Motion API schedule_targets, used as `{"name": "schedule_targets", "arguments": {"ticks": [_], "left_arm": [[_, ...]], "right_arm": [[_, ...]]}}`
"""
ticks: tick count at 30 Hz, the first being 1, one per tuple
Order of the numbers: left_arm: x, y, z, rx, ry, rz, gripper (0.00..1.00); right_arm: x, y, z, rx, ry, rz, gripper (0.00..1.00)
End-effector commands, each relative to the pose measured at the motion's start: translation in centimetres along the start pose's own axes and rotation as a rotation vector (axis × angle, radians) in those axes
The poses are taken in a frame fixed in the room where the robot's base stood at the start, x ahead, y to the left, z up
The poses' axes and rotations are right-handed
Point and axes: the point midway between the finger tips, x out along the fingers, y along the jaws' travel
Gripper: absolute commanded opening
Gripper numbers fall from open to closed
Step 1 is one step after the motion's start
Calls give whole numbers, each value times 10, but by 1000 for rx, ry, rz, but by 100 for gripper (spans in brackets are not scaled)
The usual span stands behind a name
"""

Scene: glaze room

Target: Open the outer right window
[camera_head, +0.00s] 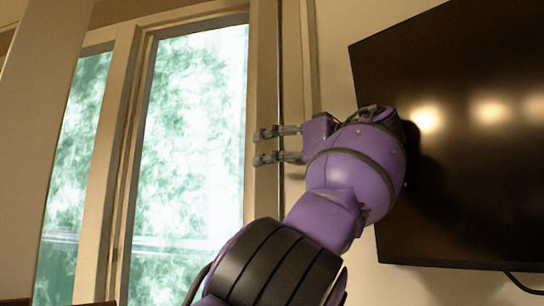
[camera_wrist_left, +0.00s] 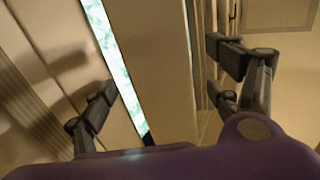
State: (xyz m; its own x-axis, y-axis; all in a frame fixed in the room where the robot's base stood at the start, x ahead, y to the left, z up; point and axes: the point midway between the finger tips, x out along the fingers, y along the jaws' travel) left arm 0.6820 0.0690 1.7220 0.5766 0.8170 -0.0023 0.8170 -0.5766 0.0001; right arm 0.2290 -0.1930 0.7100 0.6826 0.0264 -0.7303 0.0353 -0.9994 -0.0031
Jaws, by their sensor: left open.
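The right window (camera_head: 195,130) has a tall pale pane in a beige frame, with bright green and white outside. Its right upright (camera_head: 263,80) stands beside the wall. My left gripper (camera_head: 257,148) points left, its two open fingers one above the other in front of this upright. In the left wrist view, the beige upright (camera_wrist_left: 165,75) runs between the spread fingers of my left gripper (camera_wrist_left: 160,67), and a thin strip of glass shows to its left. I cannot tell whether the fingers touch it. No handle is clearly visible. My right gripper is out of view.
A second pane (camera_head: 75,150) lies to the left, past a beige post (camera_head: 120,150). A large dark screen (camera_head: 460,150) hangs on the wall right of my left arm, close behind the wrist. A cable hangs below the screen.

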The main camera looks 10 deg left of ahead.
Motion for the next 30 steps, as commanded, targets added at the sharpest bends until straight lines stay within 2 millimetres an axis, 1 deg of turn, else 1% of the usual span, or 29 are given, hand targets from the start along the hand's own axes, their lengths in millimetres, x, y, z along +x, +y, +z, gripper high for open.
{"name": "schedule_targets", "arguments": {"ticks": [1, 6, 12, 15, 18, 30], "left_arm": [[-12, 1, 0, -1, 2, 4, 83], [-50, 0, -1, -1, 3, 3, 83], [-85, 0, 0, 1, 1, 2, 83], [-94, 0, 0, 0, 0, 1, 83], [-99, 0, 0, 1, -1, 1, 83], [-100, 0, 0, 0, -1, 0, 83]], "right_arm": [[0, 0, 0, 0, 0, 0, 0], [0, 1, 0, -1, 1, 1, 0], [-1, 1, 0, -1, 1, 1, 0], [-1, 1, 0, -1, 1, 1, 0], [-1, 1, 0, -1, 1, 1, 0], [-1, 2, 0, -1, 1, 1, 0]]}}
